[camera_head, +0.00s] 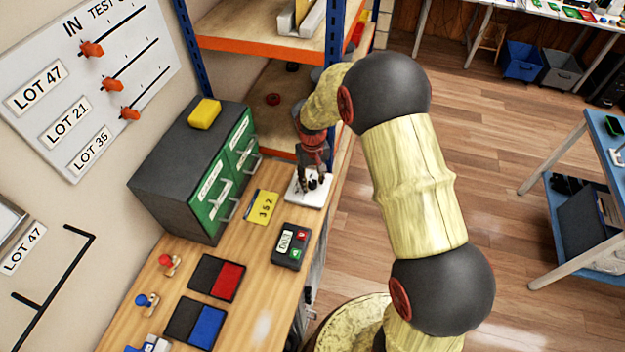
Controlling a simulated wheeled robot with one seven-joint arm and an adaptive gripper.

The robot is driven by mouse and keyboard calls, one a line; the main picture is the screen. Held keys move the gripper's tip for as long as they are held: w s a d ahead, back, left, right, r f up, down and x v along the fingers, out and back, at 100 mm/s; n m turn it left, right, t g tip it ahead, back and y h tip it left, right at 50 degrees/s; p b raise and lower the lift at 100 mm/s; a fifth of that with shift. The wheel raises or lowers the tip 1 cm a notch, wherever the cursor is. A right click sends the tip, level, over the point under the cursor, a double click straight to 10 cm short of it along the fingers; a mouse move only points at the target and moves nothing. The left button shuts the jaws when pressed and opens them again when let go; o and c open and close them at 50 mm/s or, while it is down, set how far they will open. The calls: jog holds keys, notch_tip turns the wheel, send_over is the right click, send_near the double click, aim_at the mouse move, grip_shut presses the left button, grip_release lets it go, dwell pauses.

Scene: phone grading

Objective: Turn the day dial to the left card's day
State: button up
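My gripper (313,177) points down at the back right of the wooden bench, over a small white plate (299,199). Dark parts show between and below its fingers, perhaps a knob on the plate, but I cannot tell finger from knob or whether they touch. No day marks can be read on the plate. A yellow card (262,206) with dark digits, perhaps 352, lies left of the plate. A dark box (291,246) with a small display, a red button and a green button stands in front of the plate. I cannot make out a card showing a day.
A dark cabinet (172,165) with green drawer fronts and a yellow block (204,113) on top stands left of the gripper. A red pad (228,281), a blue pad (209,325) and stamps (168,264) lie in front. Shelving (262,54) rises behind.

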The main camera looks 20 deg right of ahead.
aim_at(312, 182)
jog(key=shift+o, duration=0.7)
jog(key=shift+r, duration=0.15)
notch_tip(312, 182, up, 12)
dwell(0.4)
